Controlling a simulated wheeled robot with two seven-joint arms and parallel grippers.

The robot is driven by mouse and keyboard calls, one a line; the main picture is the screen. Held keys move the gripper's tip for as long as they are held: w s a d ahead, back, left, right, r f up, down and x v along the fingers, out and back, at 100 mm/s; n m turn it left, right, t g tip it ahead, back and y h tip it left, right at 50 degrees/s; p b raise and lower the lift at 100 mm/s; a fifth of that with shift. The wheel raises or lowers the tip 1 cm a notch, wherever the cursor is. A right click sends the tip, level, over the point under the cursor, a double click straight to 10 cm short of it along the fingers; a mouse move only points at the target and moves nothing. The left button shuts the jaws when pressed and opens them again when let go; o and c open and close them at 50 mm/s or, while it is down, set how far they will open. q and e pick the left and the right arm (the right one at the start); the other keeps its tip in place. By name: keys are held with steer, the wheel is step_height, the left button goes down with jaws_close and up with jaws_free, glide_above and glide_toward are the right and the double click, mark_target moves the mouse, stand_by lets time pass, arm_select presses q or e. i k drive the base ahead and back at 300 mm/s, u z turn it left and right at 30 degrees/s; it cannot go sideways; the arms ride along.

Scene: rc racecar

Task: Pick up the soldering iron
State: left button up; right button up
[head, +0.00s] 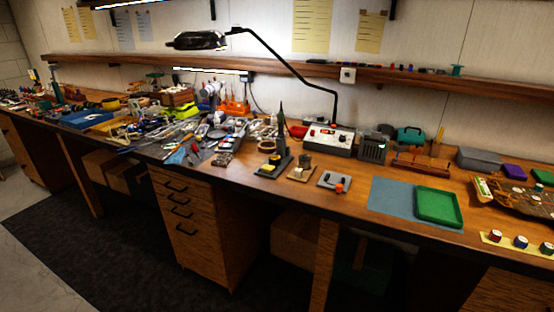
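A slim dark upright tool (281,128), which looks like the soldering iron, stands on the workbench (335,196) near the middle of the head view. Its lower end is at a dark stand with a yellow part (271,167); I cannot tell exactly how it sits there. A pale control box (329,139) stands just to its right and behind. Neither of my grippers is in view, so nothing shows near the tool.
Cluttered hand tools (190,148) cover the bench to the left. A lamp (197,40) on a bent arm hangs above. Small stands (333,181) sit to the right, then a blue mat (388,203) with a green tray (438,223). Drawers (185,215) are below the bench.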

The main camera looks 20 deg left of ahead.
mark_target(280, 128)
steer(key=z, duration=0.3)
steer(key=i, duration=1.25)
steer(key=u, duration=0.45)
